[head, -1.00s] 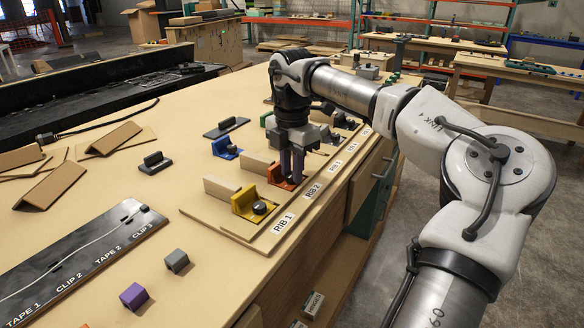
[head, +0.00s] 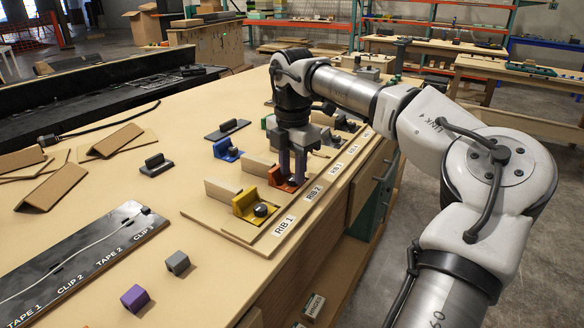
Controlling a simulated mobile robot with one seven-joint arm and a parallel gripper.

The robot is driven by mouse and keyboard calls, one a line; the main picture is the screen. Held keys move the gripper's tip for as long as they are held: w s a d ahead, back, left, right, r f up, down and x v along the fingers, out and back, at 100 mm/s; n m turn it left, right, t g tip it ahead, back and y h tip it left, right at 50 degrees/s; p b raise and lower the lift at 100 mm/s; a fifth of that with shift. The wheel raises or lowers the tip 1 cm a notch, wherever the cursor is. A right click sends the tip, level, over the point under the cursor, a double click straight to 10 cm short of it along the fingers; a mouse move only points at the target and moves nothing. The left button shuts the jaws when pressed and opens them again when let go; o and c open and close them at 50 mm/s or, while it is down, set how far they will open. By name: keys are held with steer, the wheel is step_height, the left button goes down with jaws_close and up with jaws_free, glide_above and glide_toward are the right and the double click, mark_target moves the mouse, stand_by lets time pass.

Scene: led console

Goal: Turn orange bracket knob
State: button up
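The orange bracket (head: 277,180) sits on the board beside the RIB 2 label, against a thin wooden rib (head: 257,165). My gripper (head: 292,178) points straight down over the front of this bracket, with its fingers at knob height. The knob of the orange bracket is mostly hidden between and behind the fingers. I cannot tell whether the fingers touch it or how far they are closed. The yellow bracket (head: 243,199) with its dark knob (head: 261,210) stands in front at RIB 1. The blue bracket (head: 221,147) lies behind and to the left.
A black clip panel (head: 75,262), a purple cube (head: 135,298) and a grey cube (head: 178,263) lie at the front left. Dark handled blocks (head: 156,164) and brown angle pieces (head: 115,140) are farther back. More brackets stand along the board behind my gripper.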

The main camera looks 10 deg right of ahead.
mark_target(292, 178)
step_height(292, 178, up, 14)
steer(key=shift+p, duration=0.4)
steer(key=shift+f, duration=0.15)
